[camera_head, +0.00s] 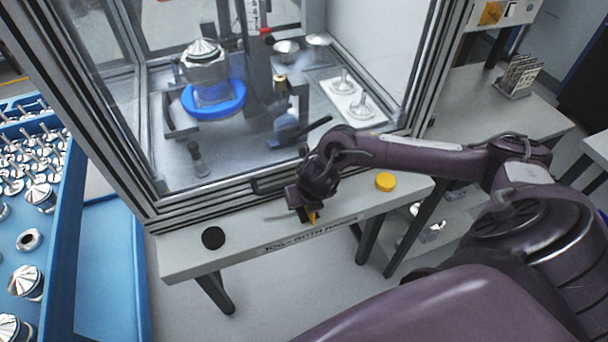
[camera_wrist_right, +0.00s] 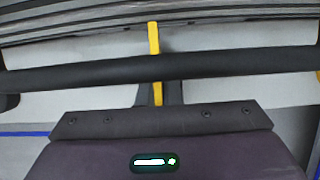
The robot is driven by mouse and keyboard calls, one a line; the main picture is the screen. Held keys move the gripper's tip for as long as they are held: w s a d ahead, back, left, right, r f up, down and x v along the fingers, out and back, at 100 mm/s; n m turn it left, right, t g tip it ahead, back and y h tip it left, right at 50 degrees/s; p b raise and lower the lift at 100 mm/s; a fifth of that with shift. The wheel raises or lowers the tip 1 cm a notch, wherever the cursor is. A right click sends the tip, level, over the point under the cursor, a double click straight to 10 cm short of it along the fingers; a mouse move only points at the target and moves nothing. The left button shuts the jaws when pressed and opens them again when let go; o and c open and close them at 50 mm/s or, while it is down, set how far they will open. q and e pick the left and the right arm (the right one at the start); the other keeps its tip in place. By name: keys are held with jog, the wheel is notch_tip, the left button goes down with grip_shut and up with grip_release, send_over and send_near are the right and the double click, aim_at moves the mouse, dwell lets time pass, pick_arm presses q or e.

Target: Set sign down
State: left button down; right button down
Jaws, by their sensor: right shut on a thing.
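The sign (camera_wrist_right: 154,40) shows in the right wrist view as a thin yellow strip, seen edge-on. My right gripper (camera_wrist_right: 160,95) is shut on it. I cannot tell whether the sign touches the ledge. My left gripper is in neither view.
A dark door handle (camera_wrist_right: 70,76) crosses close in front of my right gripper. A black disc (camera_head: 213,238) lies left on the ledge and a yellow disc (camera_head: 385,181) right. A blue rack (camera_head: 75,215) of metal parts stands at the left.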

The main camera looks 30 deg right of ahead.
jog(key=shift+w, duration=0.45)
jog(key=shift+f+p, duration=0.3)
jog(key=shift+p, duration=0.05)
jog(key=shift+d, duration=0.1)
jog(key=shift+s+f+b, duration=0.1)
jog(key=shift+f+b, duration=0.1)
jog(key=shift+b, duration=0.1)
jog(key=c, duration=1.6)
grip_release()
